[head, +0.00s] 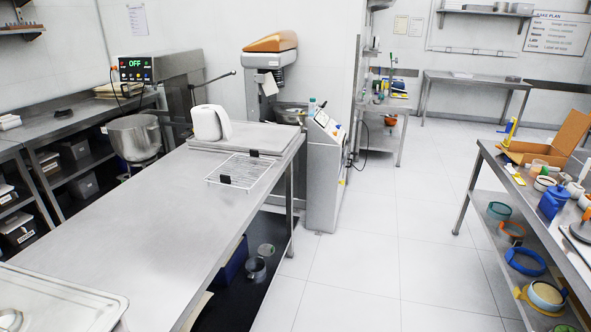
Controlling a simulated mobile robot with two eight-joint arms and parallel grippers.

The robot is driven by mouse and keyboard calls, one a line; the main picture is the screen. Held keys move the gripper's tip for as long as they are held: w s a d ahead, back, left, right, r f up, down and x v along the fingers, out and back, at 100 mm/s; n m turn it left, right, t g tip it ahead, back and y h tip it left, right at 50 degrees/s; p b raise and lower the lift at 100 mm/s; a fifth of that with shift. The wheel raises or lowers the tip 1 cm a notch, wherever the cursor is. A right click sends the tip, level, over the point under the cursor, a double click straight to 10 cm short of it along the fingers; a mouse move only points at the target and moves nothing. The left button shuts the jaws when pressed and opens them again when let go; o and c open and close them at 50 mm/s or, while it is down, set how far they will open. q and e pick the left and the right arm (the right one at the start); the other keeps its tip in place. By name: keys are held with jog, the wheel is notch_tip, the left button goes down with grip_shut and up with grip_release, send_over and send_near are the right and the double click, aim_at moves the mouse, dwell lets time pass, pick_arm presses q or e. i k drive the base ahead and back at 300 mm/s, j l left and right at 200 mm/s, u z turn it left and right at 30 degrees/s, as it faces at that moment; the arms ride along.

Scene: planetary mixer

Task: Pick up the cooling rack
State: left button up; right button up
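The cooling rack (243,172) is a pale wire grid lying flat at the far end of the long steel table (130,235). Its right corner reaches close to the table's right edge. A small black piece sits at its front edge and another at its back edge; I cannot tell whether these are parts of the rack. Neither of my grippers is in the head view.
A paper roll (210,123) and a flat grey tray or board (245,138) are just behind the rack. A metal lid or pan (60,300) lies at the table's near left. The mixer bowl (135,137) stands left. The tiled floor (375,240) right of the table is clear.

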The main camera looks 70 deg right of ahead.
aim_at(224, 179)
jog(key=z, duration=2.1)
jog(key=i+l+u, duration=0.45)
jog(key=i+l, duration=1.85)
jog(key=l, duration=0.15)
